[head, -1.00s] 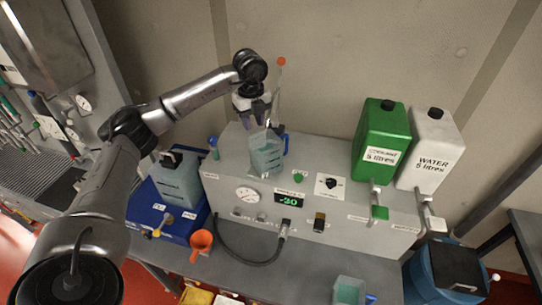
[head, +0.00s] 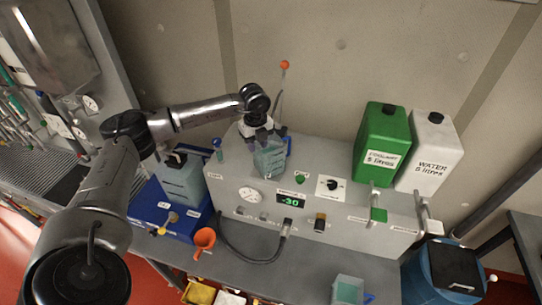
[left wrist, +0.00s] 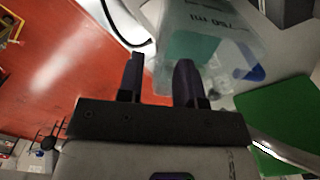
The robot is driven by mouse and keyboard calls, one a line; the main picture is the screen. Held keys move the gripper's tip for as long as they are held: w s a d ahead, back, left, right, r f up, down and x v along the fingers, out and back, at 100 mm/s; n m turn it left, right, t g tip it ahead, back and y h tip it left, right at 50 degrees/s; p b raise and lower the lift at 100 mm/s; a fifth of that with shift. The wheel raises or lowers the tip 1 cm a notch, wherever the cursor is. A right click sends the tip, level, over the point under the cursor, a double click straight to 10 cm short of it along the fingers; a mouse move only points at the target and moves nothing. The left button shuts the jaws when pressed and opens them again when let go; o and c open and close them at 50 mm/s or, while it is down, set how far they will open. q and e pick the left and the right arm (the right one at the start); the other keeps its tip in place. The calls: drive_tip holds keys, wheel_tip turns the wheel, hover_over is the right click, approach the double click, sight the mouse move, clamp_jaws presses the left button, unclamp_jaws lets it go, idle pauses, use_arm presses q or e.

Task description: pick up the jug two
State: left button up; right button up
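A clear jug with teal liquid and a blue handle (head: 269,160) stands on top of the grey machine; I cannot read which jug it is. My left gripper (head: 263,134) is at its upper rim, with fingers pointing down. A second similar jug (head: 347,291) stands low at the front edge. My right gripper is not in view.
Green (head: 383,143) and white (head: 430,153) canisters stand at the machine's right. An orange-tipped lever (head: 284,66) rises behind the jug. An orange funnel (head: 204,241) is in front.

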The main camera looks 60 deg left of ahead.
use_arm(q)
drive_tip(key=shift+f, duration=0.15)
idle(0.3)
drive_tip(key=shift+c, duration=0.4)
clamp_jaws()
idle(0.8)
